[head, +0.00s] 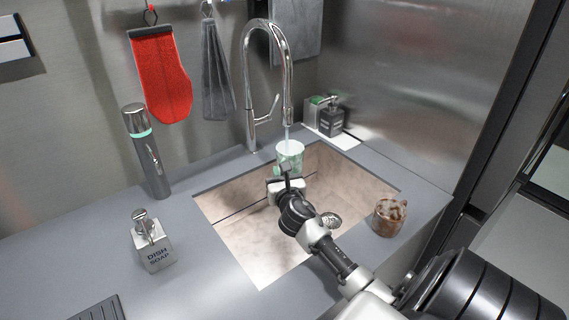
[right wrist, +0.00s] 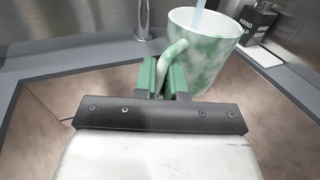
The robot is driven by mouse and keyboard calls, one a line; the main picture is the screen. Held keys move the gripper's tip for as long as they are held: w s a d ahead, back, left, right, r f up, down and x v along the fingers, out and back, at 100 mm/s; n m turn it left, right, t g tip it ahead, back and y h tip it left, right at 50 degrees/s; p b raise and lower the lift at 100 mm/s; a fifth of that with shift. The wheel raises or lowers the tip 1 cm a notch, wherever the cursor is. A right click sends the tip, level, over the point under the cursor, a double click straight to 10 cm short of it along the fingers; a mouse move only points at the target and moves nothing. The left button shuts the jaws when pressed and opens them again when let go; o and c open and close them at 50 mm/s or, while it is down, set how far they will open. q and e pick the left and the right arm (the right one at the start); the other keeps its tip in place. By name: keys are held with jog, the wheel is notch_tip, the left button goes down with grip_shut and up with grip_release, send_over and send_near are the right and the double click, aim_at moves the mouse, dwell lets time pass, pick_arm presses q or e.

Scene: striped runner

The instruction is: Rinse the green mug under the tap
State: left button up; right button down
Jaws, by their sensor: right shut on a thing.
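The green mug (head: 290,154), white with green blotches, is upright under the spout of the chrome tap (head: 287,100), over the sink (head: 240,250). Water runs from the tap down into it. My right gripper (head: 286,178) is shut on the mug's handle. In the right wrist view the mug (right wrist: 200,55) is at the top right, and the green jaws of my right gripper (right wrist: 167,80) are on either side of its handle. The mug's inside is mostly hidden. My left gripper is not in view.
A brown mug (head: 388,218) stands on the counter right of the sink. A dish soap bottle (head: 153,245) and a tall grey cylinder (head: 147,155) stand to the left. A hand soap bottle (head: 331,118) stands behind. A red mitt (head: 161,75) hangs on the wall.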

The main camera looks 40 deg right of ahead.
jog(key=shift+w+a+r, duration=0.1)
jog(key=shift+w, duration=0.05)
jog(key=shift+w+a, duration=0.3)
jog(key=shift+a, duration=0.05)
dwell(0.3)
jog(key=s+a+p, duration=0.1)
jog(key=s+a, duration=0.4)
jog(key=s, duration=0.1)
jog(key=shift+a+p, duration=0.25)
jog(key=shift+p, duration=0.15)
dwell(0.4)
dwell(1.0)
